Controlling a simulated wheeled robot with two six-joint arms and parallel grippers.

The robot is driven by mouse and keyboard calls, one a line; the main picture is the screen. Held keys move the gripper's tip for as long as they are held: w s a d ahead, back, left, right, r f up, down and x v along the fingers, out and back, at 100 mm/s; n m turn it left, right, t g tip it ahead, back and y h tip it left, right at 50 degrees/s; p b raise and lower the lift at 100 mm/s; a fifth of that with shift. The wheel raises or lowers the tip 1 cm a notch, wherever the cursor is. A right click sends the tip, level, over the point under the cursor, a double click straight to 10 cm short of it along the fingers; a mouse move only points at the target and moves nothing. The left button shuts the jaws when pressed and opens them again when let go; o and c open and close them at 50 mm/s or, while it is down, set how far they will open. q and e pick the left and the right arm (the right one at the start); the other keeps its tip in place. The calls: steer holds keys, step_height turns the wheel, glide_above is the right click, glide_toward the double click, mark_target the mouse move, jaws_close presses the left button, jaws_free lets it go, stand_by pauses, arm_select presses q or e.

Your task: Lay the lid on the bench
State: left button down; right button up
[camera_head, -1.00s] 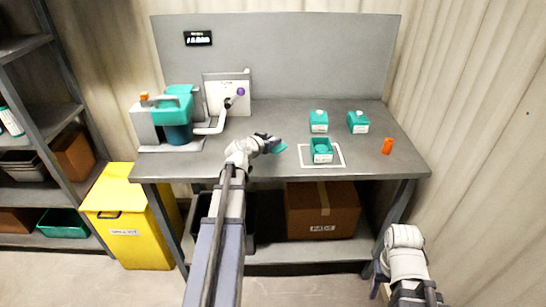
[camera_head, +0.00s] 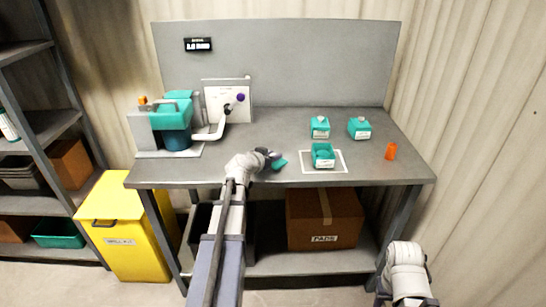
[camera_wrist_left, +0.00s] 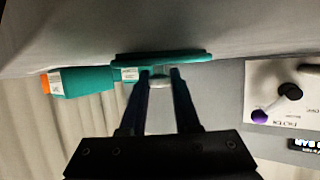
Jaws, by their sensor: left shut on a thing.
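My left gripper (camera_head: 272,157) is shut on the knob of a teal lid (camera_head: 280,164) over the front part of the grey bench (camera_head: 225,172). In the left wrist view the fingers (camera_wrist_left: 160,78) close on the pale knob, and the flat lid (camera_wrist_left: 185,57) lies across their tips, close to the bench surface. I cannot tell whether the lid touches the bench. An open teal box (camera_head: 323,161) stands to the right on a white-outlined square. Of my right arm only links show at the lower right; its gripper is out of view.
Two teal boxes with pale knobs (camera_head: 320,128) (camera_head: 359,128) stand behind the open box. An orange object (camera_head: 391,151) is at the right. A teal and grey machine (camera_head: 172,125) stands at the left. The bench middle is clear.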

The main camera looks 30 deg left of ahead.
arm_select(q)
steer(key=c, duration=0.6)
jaws_free()
steer(key=shift+c, duration=0.2)
steer(key=shift+r, duration=0.1)
steer(key=shift+s+r+p, duration=0.2)
steer(key=shift+s+p, duration=0.1)
steer(key=shift+p, duration=0.1)
steer(key=p+v, duration=0.4)
steer(key=v, duration=0.7)
steer(key=shift+s, duration=0.15)
